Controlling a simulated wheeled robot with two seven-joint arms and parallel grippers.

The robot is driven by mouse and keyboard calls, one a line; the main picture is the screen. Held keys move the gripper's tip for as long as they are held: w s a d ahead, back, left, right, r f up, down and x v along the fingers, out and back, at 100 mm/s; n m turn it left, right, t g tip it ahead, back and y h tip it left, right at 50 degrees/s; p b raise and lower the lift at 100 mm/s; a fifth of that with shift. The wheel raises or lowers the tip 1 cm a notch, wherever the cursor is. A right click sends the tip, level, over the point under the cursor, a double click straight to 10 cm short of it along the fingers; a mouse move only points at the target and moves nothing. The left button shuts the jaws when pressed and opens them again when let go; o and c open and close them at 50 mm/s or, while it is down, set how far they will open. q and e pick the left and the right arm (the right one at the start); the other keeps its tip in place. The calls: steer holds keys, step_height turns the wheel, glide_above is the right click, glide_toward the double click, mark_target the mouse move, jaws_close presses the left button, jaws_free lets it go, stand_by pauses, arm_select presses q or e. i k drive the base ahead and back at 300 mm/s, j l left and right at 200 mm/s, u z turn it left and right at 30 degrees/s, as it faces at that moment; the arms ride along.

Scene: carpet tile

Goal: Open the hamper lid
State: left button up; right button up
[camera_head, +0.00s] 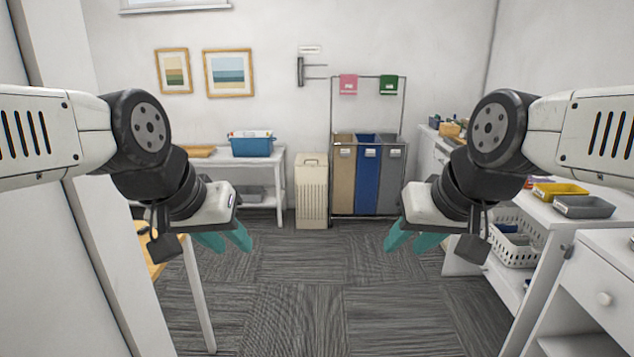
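A tall cream hamper (312,195) with slatted sides stands on the floor against the back wall, near the picture's middle. Its lid (312,160) lies on top and looks closed. My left gripper (226,240) hangs in the air at the left, with teal fingers spread apart and nothing visible between them. My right gripper (409,243) hangs at the right in the same way, also with teal fingers apart and empty. Both grippers are well short of the hamper and touch nothing.
A laundry sorter (368,175) with tan, blue and grey bags stands right of the hamper. A white table with a blue bin (252,144) is left of it. A white shelf unit with a basket (514,240) lines the right. Carpet (310,280) between is clear.

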mark_target(312, 156)
steer(key=i, duration=5.6)
